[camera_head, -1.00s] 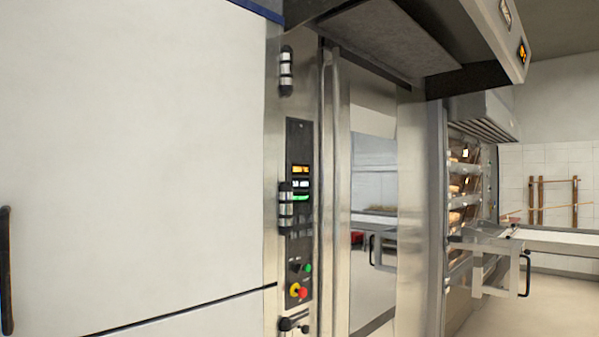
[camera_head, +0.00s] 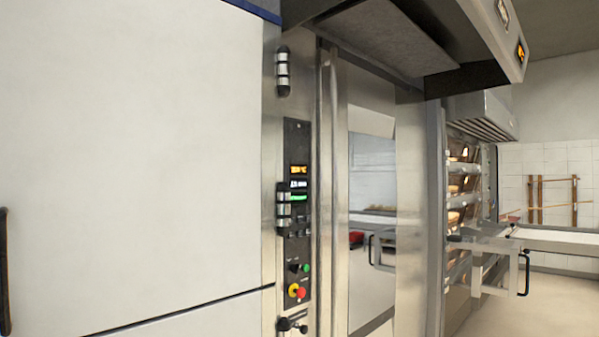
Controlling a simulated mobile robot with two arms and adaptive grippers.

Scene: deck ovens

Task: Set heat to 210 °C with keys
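The oven's dark control panel (camera_head: 298,212) is a narrow upright strip left of the tall oven door. The digits are too small to read. The small keys (camera_head: 303,234) sit below the displays, partly hidden by a hinge. Lower are a green button (camera_head: 306,267) and a red knob on yellow (camera_head: 297,291). Neither of my grippers is in view.
A large white panel (camera_head: 130,150) fills the left side. The steel door (camera_head: 372,230) has a glass window and a long vertical handle (camera_head: 326,190). A dark hood (camera_head: 400,45) hangs above. At right are a deck oven with loaves (camera_head: 462,185), a steel loader (camera_head: 490,260) and open floor.

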